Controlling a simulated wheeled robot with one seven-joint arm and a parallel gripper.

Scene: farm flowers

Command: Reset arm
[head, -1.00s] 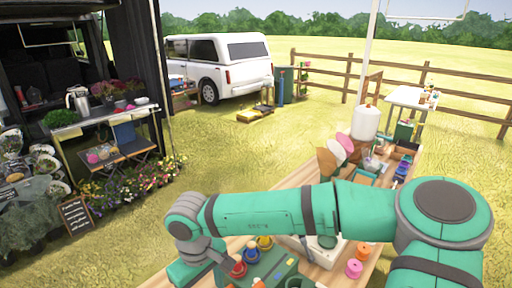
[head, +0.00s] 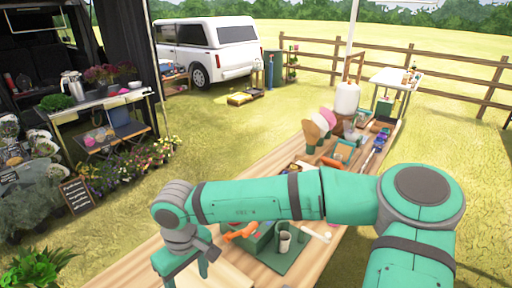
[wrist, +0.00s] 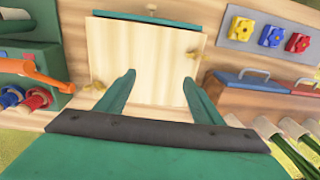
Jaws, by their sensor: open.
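My arm, green with grey joints, reaches across the wooden table (head: 315,262) in the head view. My gripper (head: 190,272) hangs at the lower left, over the table's near end. In the wrist view my gripper (wrist: 160,92) has two green fingers spread apart with nothing between them. Beyond the fingertips is a pale wooden board (wrist: 150,48) with a green strip (wrist: 145,19) along its far edge.
The wrist view shows a green box with an orange handle (wrist: 28,68) at left, a grey panel with coloured knobs (wrist: 270,38) at right, and stems in white wraps (wrist: 288,132) at lower right. A white jug (head: 347,98) stands farther along the table. Grass lies left of it.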

